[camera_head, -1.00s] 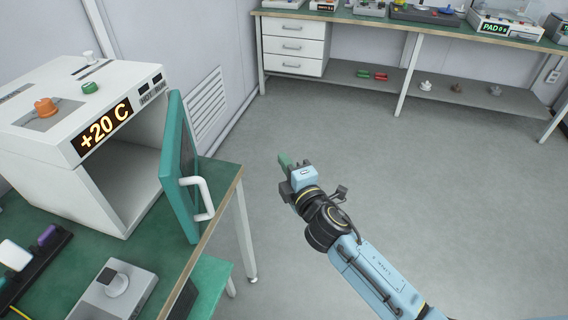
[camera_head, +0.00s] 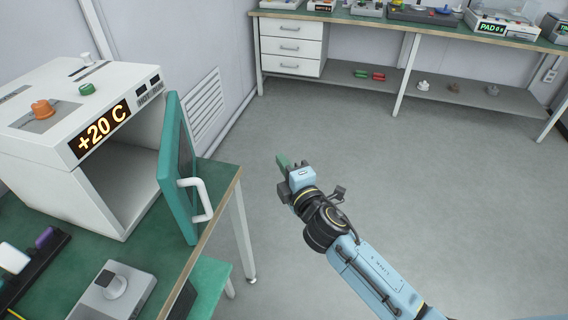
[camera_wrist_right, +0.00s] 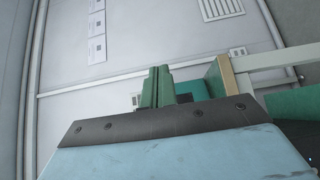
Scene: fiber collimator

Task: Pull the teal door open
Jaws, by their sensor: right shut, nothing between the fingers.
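The teal door (camera_head: 180,165) stands swung open at the right side of the white chamber (camera_head: 95,130). Its white handle (camera_head: 200,198) faces right, towards the room. The chamber's display reads +20 C, and its inside shows as an open, empty-looking space. My right gripper (camera_head: 282,160) is shut and empty, over the floor to the right of the door and apart from the handle. Its green fingers (camera_wrist_right: 157,88) are together in the right wrist view, with a teal surface (camera_wrist_right: 192,90) beyond them. My left gripper is not in view.
The green bench (camera_head: 215,185) carries the chamber, a grey box with a knob (camera_head: 112,292) and a dark rack (camera_head: 35,265) at front left. A long workbench with drawers (camera_head: 292,48) stands along the back. Grey floor (camera_head: 400,170) is clear between.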

